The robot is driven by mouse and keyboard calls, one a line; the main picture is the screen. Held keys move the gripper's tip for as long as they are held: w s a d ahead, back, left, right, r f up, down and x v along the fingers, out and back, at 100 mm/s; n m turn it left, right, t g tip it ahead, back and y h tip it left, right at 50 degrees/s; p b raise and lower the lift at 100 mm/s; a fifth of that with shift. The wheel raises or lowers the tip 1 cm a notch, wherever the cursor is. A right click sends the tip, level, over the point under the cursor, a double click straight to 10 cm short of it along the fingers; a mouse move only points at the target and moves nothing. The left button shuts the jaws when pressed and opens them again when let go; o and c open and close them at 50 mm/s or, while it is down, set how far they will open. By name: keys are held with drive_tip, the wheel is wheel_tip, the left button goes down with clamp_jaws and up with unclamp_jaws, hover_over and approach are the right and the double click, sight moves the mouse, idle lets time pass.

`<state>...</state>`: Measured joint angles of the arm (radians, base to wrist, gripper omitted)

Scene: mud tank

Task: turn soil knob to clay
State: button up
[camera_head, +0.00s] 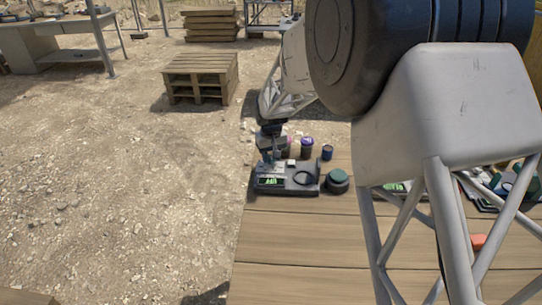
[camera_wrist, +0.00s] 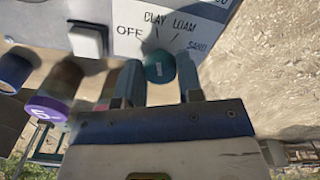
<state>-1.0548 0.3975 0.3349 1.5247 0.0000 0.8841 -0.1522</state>
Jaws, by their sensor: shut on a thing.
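The soil knob (camera_wrist: 160,70) is a small round teal knob on a pale panel (camera_wrist: 125,15) in the wrist view. Printed words around it read OFF, CLAY, LOAM and SAND. My gripper (camera_wrist: 160,63) has one finger on each side of the knob and is shut on it. I cannot tell which word the knob points to. In the head view the panel belongs to a small grey device (camera_head: 285,190) with a green-lit display, at the table's far left corner. My gripper (camera_head: 269,155) reaches down onto its left back part there; the knob is hidden.
Behind the device stand a purple-lidded jar (camera_head: 307,143) and a blue-lidded jar (camera_head: 327,152). A teal-lidded jar (camera_head: 338,180) is right beside the device. A white square button (camera_wrist: 88,40) is near the knob. The wooden table (camera_head: 300,240) is bare in front.

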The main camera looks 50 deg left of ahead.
drive_tip(key=o, duration=0.9)
drive_tip(key=shift+r, duration=3.85)
